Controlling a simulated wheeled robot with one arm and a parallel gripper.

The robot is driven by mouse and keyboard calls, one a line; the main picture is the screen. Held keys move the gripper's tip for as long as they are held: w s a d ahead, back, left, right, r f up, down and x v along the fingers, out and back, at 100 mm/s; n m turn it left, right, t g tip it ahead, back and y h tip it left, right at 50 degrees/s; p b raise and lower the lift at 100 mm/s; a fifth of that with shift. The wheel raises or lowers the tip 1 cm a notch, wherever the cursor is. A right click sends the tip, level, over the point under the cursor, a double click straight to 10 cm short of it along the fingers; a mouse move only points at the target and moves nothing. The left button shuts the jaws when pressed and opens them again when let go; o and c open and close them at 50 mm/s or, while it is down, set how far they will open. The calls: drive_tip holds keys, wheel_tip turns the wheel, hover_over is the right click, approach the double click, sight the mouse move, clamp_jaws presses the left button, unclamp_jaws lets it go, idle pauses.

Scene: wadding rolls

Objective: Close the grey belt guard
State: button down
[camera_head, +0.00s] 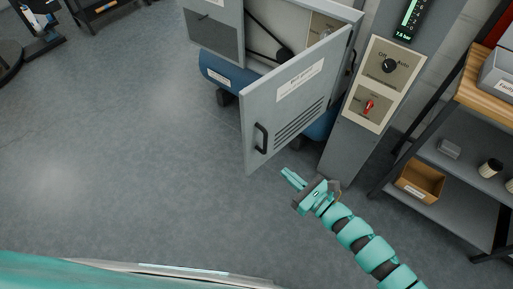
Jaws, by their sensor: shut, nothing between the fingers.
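The grey belt guard (292,101) is a hinged door that stands open, swung out toward me from its hinge side at the right. It has a black handle (261,138) near its free edge, a white label and several vent slots. Behind it, the grey housing (278,14) shows a black belt and pulley (284,53) inside. My gripper (287,174) is shut and empty. In the picture it is just below the door's lower edge, to the right of the handle, and appears apart from the door.
A grey control column (349,148) with a rotary switch and a red switch stands right of the door. A shelf (459,167) with a cardboard box (419,181) is at the right. A blue tank (217,75) lies under the housing.

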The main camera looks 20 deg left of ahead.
sight(249, 141)
drive_tip(key=shift+n, duration=0.3)
drive_tip(key=shift+p+x, duration=1)
drive_tip(key=shift+x, duration=6)
drive_tip(key=shift+a, duration=0.1)
